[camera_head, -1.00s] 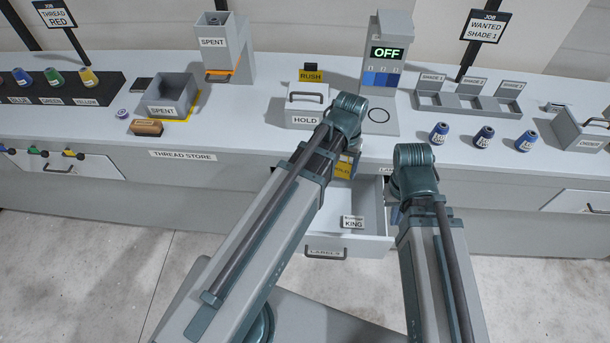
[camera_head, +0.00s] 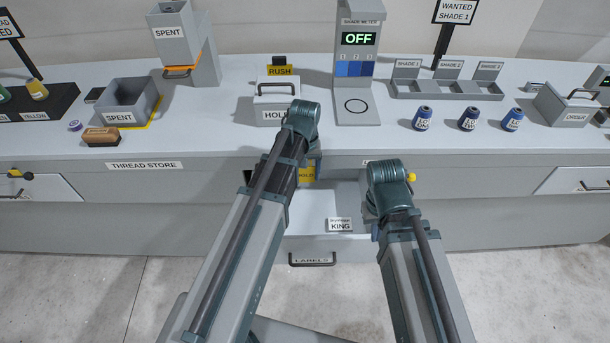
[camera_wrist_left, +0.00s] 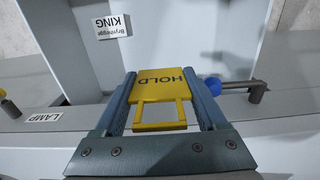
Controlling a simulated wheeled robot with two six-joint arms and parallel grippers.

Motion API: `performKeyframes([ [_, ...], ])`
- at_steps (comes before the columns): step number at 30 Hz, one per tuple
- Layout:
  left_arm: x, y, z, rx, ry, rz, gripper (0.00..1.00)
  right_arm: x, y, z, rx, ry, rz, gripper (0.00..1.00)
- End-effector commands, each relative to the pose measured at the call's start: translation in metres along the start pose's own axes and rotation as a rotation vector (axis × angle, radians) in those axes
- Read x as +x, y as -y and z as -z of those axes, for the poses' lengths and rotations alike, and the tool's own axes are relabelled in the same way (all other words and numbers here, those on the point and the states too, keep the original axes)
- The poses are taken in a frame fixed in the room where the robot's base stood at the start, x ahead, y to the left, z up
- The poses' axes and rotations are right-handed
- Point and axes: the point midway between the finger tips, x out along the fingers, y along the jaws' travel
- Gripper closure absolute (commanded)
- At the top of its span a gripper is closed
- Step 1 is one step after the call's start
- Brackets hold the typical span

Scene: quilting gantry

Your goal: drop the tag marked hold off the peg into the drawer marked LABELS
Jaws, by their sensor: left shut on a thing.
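The yellow tag marked HOLD (camera_head: 306,174) is held between the fingers of my left gripper (camera_wrist_left: 160,95). The tag (camera_wrist_left: 162,84) shows flat and upside down in the left wrist view, with the drawer's pale inside beyond it. The drawer marked LABELS (camera_head: 312,258) is pulled open under the worktop, and the tag is above its back left part in the head view.
A yellow knob (camera_head: 411,177) is behind my right wrist. A lidded HOLD box (camera_head: 275,105), a RUSH tag (camera_head: 280,70) and the shade meter (camera_head: 356,90) stand on the worktop above.

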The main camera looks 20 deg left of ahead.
Motion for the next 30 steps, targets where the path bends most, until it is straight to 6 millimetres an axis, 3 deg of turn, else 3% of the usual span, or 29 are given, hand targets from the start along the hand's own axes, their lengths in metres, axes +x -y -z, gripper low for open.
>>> performKeyframes([
  [18,0.058,0.000,0.000,0.001,0.000,0.000,0.96,0.057,0.005,0.003,0.000,0.000,0.000,1.00],
  [28,0.059,0.000,0.000,0.001,0.000,0.000,0.96,0.059,0.006,0.003,0.000,0.000,0.000,1.00],
  [29,0.059,0.000,0.000,0.001,0.000,0.000,0.24,0.059,0.006,0.003,0.000,0.000,0.000,1.00],
  [30,0.059,0.000,0.000,0.001,0.000,0.000,0.17,0.059,0.006,0.003,0.000,0.000,0.000,1.00],
])
